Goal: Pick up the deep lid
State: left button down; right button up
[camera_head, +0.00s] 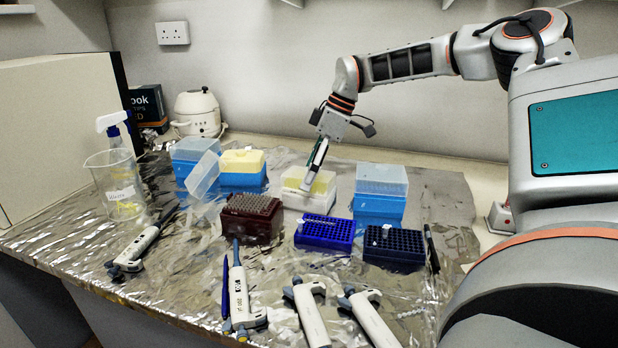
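Several clear, pale lids are in view, and I cannot tell which one is the deep lid. A tilted lid (202,175) leans beside a blue box with a yellow top (243,160) at the left. A tall clear lid (381,177) sits on the blue tip box (378,208) at the right. My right gripper (309,181) points down at a white box with yellow contents (306,198), its fingertips at the box's top. It is seen edge-on, so its opening and any contact are unclear. My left gripper is out of view.
A dark red rack (250,217), a blue rack (325,233) and a navy rack (394,247) stand in front. Several pipettes (308,314) lie along the front edge. A beaker (117,188) and spray bottle (113,126) stand at the left. Foil covers the bench.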

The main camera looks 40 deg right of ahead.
jog(key=c, duration=0.7)
